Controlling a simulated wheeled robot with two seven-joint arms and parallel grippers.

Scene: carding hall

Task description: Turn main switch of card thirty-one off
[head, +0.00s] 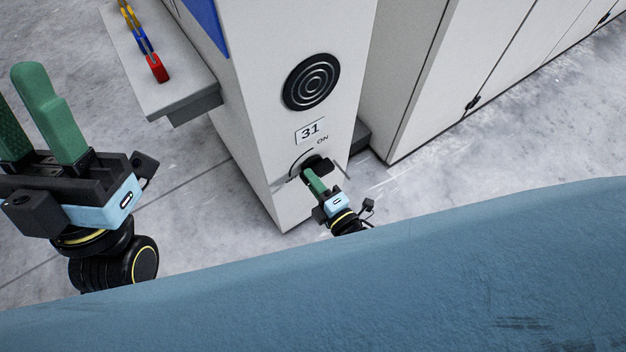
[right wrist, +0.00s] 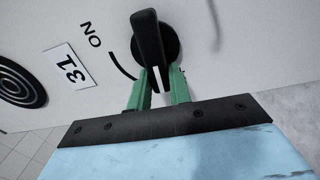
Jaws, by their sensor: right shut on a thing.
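The main switch is a black rotary knob with a bar handle (head: 321,165) low on the grey-white cabinet face, under the "31" label (head: 310,130). The word ON and a black arc are printed beside it. In the right wrist view the switch handle (right wrist: 148,38) stands out from its round black base. My right gripper (head: 312,178) is shut on the handle, with its green fingers (right wrist: 163,82) on either side of the handle's end. They partly hide the handle and the arc in the head view. My left gripper (head: 30,105) is open and empty at the left, away from the cabinet.
A round black ringed disc (head: 311,81) sits above the label. A grey ledge (head: 165,75) with a row of coloured pieces (head: 146,45) juts from the cabinet's left side. More pale cabinets (head: 470,60) stand at the right. Bare concrete floor (head: 200,205) lies left of the cabinet.

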